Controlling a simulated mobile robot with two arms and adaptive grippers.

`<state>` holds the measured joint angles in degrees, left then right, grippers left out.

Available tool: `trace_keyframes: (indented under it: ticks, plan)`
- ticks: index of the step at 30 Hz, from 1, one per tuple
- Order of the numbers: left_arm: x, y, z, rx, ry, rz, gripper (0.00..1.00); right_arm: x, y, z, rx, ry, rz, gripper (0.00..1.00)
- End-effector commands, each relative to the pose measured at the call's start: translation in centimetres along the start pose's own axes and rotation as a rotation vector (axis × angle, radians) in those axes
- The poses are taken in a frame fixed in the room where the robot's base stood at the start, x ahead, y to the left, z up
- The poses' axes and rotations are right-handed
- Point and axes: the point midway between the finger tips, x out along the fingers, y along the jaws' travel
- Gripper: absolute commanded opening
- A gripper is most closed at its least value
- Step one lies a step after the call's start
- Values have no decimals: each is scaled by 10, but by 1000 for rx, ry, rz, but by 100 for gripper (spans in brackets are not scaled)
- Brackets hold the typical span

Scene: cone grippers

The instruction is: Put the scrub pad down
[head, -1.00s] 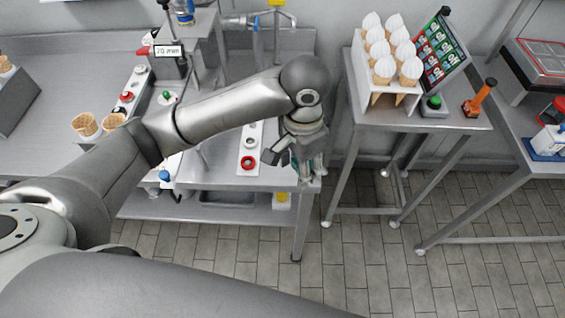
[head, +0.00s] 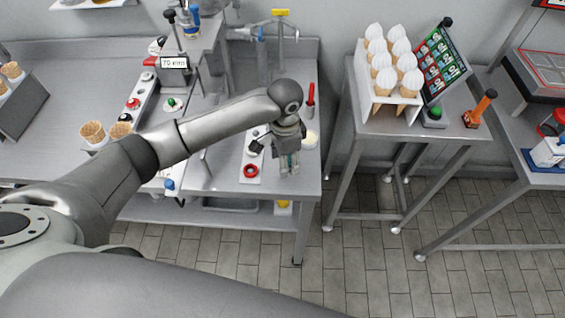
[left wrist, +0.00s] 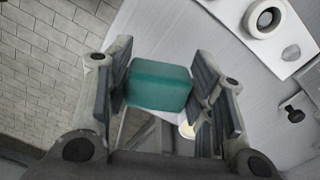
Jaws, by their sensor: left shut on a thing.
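The scrub pad is a teal block (left wrist: 158,85) between the two finger pads of my left gripper (left wrist: 160,95) in the left wrist view. The fingers are shut on it from both sides. In the head view my left gripper (head: 288,160) points down near the right edge of the steel bench (head: 225,177), with the pad mostly hidden between the fingers. I cannot tell from the frames how far the pad is from the bench top. My right gripper is not in view.
A white plate with a red ring (head: 251,171) lies just left of the gripper. A white round thing (head: 311,139) and a red-handled tool (head: 310,97) are behind and right. A side stand holds white-topped cones (head: 408,75). Floor shows beyond the bench's right edge.

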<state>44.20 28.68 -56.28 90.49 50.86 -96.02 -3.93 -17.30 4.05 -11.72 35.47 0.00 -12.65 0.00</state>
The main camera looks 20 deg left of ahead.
Motion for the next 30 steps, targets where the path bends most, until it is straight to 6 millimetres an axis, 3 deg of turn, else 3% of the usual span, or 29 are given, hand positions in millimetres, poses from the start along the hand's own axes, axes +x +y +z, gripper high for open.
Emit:
trace_keyframes:
  ticks: [5, 11, 23, 24, 28, 30]
  plan:
    - [13, -11, 4, -3, -4, -1, 30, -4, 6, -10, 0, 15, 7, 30]
    - [40, -9, 3, 0, -1, 0, 30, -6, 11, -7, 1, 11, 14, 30]
    - [46, -9, 3, 0, -1, -1, 30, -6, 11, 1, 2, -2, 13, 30]
    - [46, -10, 3, 0, -1, -1, 52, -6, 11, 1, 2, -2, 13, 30]
    - [46, -10, 3, 0, -1, -1, 68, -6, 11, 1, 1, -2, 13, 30]
    - [45, -10, 3, 0, 0, -1, 71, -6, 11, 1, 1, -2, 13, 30]
